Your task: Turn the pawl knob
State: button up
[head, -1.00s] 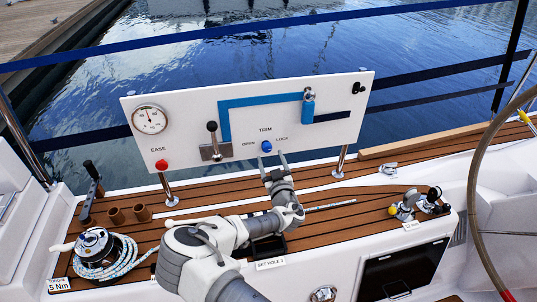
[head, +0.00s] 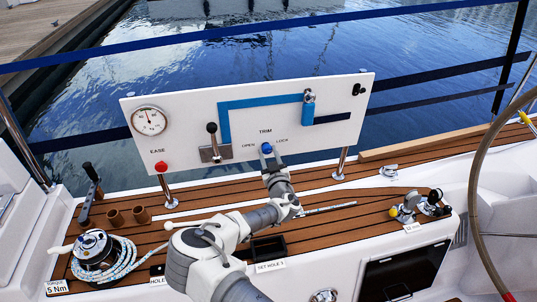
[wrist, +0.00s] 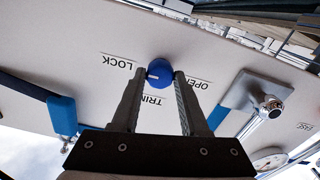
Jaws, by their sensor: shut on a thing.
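The pawl knob (head: 266,148) is a round blue knob on the white panel (head: 360,92), below the word TRIM and between the labels OPEN and LOCK. My gripper (head: 267,153) reaches up to it from below. In the wrist view my gripper (wrist: 162,80) has one finger on each side of the blue knob (wrist: 159,73), shut on it. The wrist view shows the panel upside down. A small pale mark shows on the knob's left side there.
A lever (head: 212,142), a red EASE button (head: 161,167) and a gauge (head: 149,121) are on the panel's left part. A winch with rope (head: 95,251) stands at the lower left. A blue-handled latch (head: 308,106) is at the panel's upper right.

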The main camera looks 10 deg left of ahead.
grip_shut()
jog(key=shift+n+b, duration=0.4)
jog(key=shift+b, duration=0.1)
jog(key=n+b, duration=0.2)
jog(key=n, duration=0.1)
jog(key=shift+f+n+b, duration=0.1)
jog(key=shift+n+b, duration=0.2)
jog(key=n+b, duration=0.2)
jog(key=n, duration=0.2)
jog(key=shift+a+n+b, duration=0.1)
jog(key=shift+n+b, duration=0.2)
jog(key=n+b, duration=0.2)
jog(key=n, duration=0.2)
jog(key=shift+n, duration=0.3)
jog(key=n+b, duration=0.2)
jog(key=n, duration=0.2)
